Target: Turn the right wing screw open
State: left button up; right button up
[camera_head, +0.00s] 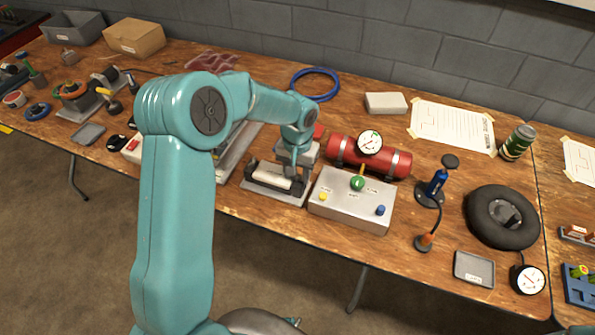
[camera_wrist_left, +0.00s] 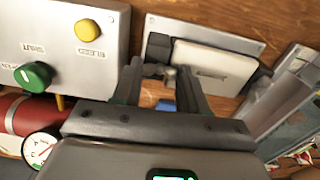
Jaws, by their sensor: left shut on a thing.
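A grey plate fixture (camera_head: 250,187) stands near the table's front edge, with a pale labelled block (camera_head: 273,180) between dark end pieces. The block also shows in the wrist view (camera_wrist_left: 215,66). My left gripper (camera_head: 299,174) reaches down at the fixture's right end. In the wrist view my left gripper (camera_wrist_left: 168,76) has its fingertips close together around a small grey metal part, which looks like the right wing screw (camera_wrist_left: 170,73). The fingers hide most of it, so its turn angle cannot be told. My right gripper does not show.
A grey control box (camera_head: 338,208) with a green knob (camera_head: 357,184) stands close to the right of the gripper. A red cylinder (camera_head: 345,150) with a gauge lies behind it. A metal rail-like frame (camera_head: 240,150) stands left of the fixture.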

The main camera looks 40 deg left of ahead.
pick_arm(q)
jog(key=n+b, duration=0.2)
jog(key=n, duration=0.1)
jog(key=shift+f+b, duration=0.15)
jog(key=shift+b, duration=0.15)
jog(key=n+b, duration=0.2)
jog(key=n, duration=0.2)
jog(key=shift+n, duration=0.4)
jog(key=n+b, duration=0.2)
jog(key=n, duration=0.3)
jog(key=shift+r+n+b, duration=0.15)
jog(key=shift+n+b, duration=0.3)
jog(key=shift+n, duration=0.75)
jog(key=shift+r+n+b, duration=0.1)
jog(key=shift+n+b, duration=0.3)
jog(key=shift+n, duration=0.8)
jog(key=shift+w, duration=0.1)
jog(key=o, duration=1.1)
jog(key=shift+c, duration=0.2)
notch_tip(320, 180, up, 16)
jog(key=p, duration=0.2)
jog(key=shift+r+p, duration=0.2)
jog(key=shift+p, duration=0.15)
jog(key=shift+s+f, duration=0.1)
jog(key=shift+s, duration=0.15)
